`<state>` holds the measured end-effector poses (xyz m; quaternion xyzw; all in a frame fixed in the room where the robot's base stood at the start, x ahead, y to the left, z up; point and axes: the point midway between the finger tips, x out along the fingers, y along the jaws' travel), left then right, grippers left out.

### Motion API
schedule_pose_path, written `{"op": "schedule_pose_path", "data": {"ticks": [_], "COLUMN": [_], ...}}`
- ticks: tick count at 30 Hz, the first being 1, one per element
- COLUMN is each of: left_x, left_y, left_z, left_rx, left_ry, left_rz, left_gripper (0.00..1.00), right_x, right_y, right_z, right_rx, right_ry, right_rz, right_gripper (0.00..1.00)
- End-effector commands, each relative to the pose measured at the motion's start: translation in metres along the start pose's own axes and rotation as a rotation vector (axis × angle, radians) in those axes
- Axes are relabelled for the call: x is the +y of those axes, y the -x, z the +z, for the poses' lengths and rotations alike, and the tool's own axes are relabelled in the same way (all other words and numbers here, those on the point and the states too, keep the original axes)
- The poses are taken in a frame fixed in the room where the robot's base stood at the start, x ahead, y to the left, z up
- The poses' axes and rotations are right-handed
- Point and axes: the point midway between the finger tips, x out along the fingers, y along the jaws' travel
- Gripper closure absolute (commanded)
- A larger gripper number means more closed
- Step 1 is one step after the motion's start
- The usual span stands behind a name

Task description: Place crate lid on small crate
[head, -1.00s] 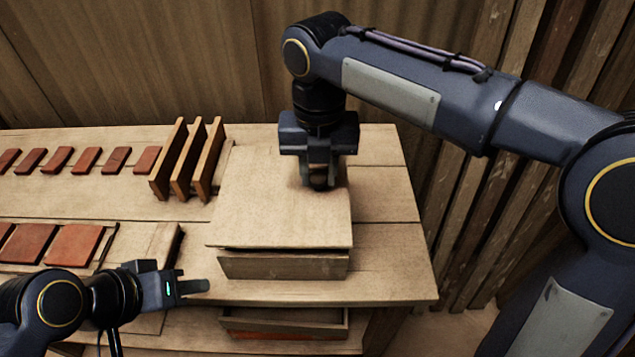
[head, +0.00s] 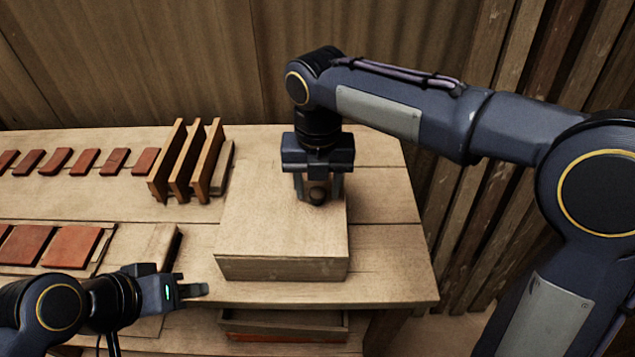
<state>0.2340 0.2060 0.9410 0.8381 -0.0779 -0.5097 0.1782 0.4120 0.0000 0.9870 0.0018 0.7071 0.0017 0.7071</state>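The crate lid (head: 265,215) is a flat pale wooden board with a dark round knob (head: 317,195). It lies flat on the small crate (head: 282,269), its front edge about flush with the crate's front wall, with no gap showing. My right gripper (head: 318,198) points down over the lid, its two fingers spread either side of the knob with space showing between finger and knob. My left gripper (head: 192,291) is low at the left, in front of the bench and away from the crate. Its fingers show side-on, so its opening is unclear.
Several upright wooden boards (head: 188,160) stand left of the crate. Red-brown tiles (head: 87,162) lie in rows at the left. An open drawer (head: 284,325) sits below the bench top (head: 385,260), which is clear at the right.

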Motion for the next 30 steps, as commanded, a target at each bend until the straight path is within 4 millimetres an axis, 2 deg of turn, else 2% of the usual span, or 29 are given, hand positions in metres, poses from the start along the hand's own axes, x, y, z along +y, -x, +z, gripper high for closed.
{"op": "schedule_pose_path", "data": {"ticks": [11, 14, 24, 30], "left_x": [0.001, 0.002, 0.007, 0.009], "left_y": [0.001, 0.004, 0.016, 0.02], "left_z": [-0.001, -0.002, -0.008, -0.01], "left_rx": [0.0, 0.0, 0.0, 0.0], "left_ry": [0.0, 0.0, 0.0, 0.0], "left_rz": [0.0, 0.0, 0.0, 0.0], "left_gripper": [0.66, 0.66, 0.66, 0.66], "right_x": [0.0, 0.001, 0.001, 0.001], "right_y": [0.005, 0.018, 0.09, 0.117], "right_z": [0.0, 0.001, 0.001, 0.0], "right_rx": [-0.001, -0.003, -0.002, -0.001], "right_ry": [0.001, 0.0, 0.0, 0.001], "right_rz": [0.001, 0.003, 0.003, 0.001], "right_gripper": [0.5, 0.5, 0.5, 0.5]}}
